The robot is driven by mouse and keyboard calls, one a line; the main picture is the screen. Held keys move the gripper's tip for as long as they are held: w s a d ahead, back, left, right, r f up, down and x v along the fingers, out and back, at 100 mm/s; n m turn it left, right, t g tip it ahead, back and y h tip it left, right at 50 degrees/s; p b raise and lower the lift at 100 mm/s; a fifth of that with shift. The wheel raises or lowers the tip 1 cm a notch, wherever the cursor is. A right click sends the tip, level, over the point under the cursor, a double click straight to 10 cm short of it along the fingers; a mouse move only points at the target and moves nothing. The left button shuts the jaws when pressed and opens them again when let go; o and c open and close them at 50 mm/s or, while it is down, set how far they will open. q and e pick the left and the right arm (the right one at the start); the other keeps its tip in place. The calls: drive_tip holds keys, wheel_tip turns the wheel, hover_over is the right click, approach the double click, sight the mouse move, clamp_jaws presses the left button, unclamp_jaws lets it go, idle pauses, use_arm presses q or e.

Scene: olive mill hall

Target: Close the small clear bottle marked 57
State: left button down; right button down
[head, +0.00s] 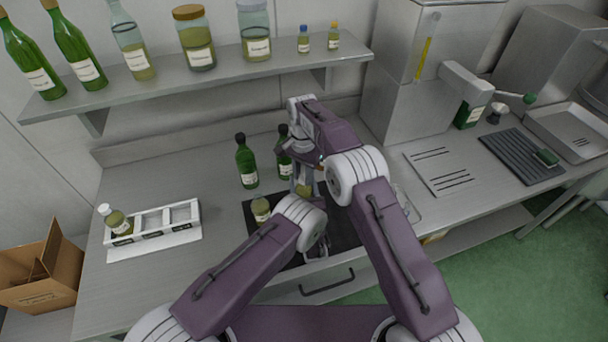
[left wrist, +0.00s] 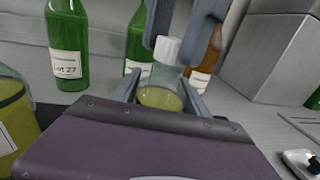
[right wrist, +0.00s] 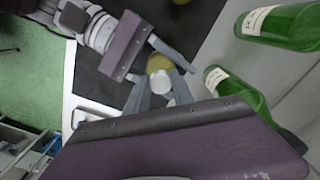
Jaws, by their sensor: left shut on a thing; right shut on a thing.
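The small clear bottle (left wrist: 160,97) holds yellow-green liquid and stands upright between the fingers of my left gripper (left wrist: 162,88), which is shut on it. Its marking faces away, so I cannot read the number. A white cap (left wrist: 167,50) sits at the top of its neck; I cannot tell how tight it is. My right gripper (right wrist: 160,82) is shut on the white cap from above; the cap also shows in the right wrist view. In the head view the bottle (head: 304,190) is partly hidden by my arms.
Green bottles (head: 246,163) (head: 284,158) stand close behind, and a brown bottle (left wrist: 206,60) too. A wide jar (head: 260,208) stands on the dark mat (head: 345,236). A white rack (head: 154,236) with a white-capped bottle (head: 116,220) is at left. A shelf (head: 210,72) hangs above.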

drive_tip(key=m, duration=0.6)
drive_tip(key=shift+w+a+m, duration=0.1)
drive_tip(key=shift+m, duration=0.3)
drive_tip(key=m, duration=0.9)
drive_tip(key=shift+w, duration=0.15)
drive_tip(key=m, duration=0.4)
drive_tip(key=shift+m, duration=0.3)
drive_tip(key=c, duration=1.1)
unclamp_jaws()
